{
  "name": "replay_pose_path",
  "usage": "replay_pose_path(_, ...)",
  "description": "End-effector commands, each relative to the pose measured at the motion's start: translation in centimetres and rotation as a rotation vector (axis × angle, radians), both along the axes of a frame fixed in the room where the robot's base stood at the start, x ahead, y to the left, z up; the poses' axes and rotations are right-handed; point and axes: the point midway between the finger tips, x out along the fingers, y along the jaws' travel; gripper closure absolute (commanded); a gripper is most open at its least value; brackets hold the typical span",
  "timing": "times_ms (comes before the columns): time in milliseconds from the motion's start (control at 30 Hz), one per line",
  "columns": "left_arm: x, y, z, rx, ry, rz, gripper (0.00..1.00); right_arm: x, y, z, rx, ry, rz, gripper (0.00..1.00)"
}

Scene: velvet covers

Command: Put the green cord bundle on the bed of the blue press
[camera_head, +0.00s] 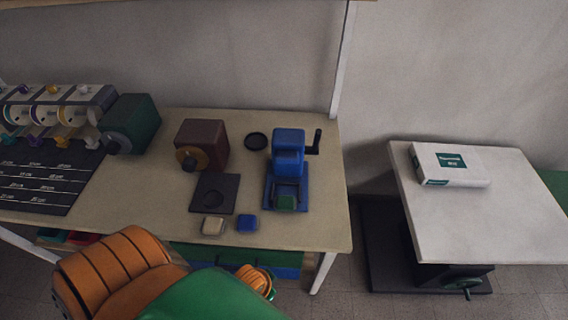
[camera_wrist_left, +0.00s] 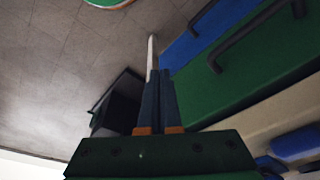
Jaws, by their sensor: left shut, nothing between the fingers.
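The blue press (camera_head: 288,147) stands upright on the workbench, with a black crank handle on its right side. A small green bundle (camera_head: 286,203), which looks like the green cord bundle, lies on the front of the press bed (camera_head: 270,196). My left gripper (camera_wrist_left: 160,75) is shut and empty in the left wrist view, its fingers close together, below the bench top and beside the drawer fronts. In the head view my left arm fills the bottom and its fingertips cannot be made out. My right gripper is not in view.
A beige bundle (camera_head: 213,225) and a blue bundle (camera_head: 247,223) lie near the bench's front edge, beside a dark square plate (camera_head: 214,192). Green (camera_wrist_left: 235,75) and blue drawers with dark handles sit under the bench. A white side table (camera_head: 500,215) carries a box (camera_head: 448,164).

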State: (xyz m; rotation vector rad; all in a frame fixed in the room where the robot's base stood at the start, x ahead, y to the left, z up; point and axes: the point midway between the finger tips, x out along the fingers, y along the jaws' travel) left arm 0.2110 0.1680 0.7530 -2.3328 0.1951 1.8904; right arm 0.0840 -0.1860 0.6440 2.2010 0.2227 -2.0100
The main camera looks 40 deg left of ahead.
Motion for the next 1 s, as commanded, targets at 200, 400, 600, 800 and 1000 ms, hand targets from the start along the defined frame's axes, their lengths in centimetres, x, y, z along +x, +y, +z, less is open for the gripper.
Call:
replay_pose_path(200,2.6,-0.3,8.0,-0.012,-0.051,0.026,1.0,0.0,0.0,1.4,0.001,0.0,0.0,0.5)
replay_pose_path(400,6.2,-1.1,16.8,-0.072,-0.094,0.19,1.0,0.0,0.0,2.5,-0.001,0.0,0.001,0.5)
replay_pose_path(600,9.6,0.8,18.3,-0.05,-0.076,0.499,1.0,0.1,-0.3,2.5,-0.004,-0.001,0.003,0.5)
replay_pose_path(800,11.5,3.4,18.8,-0.004,-0.089,0.721,1.0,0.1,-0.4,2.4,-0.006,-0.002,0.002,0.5)
replay_pose_path(1000,12.1,3.9,16.2,-0.002,-0.087,0.739,1.0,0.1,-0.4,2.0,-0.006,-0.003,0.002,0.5)
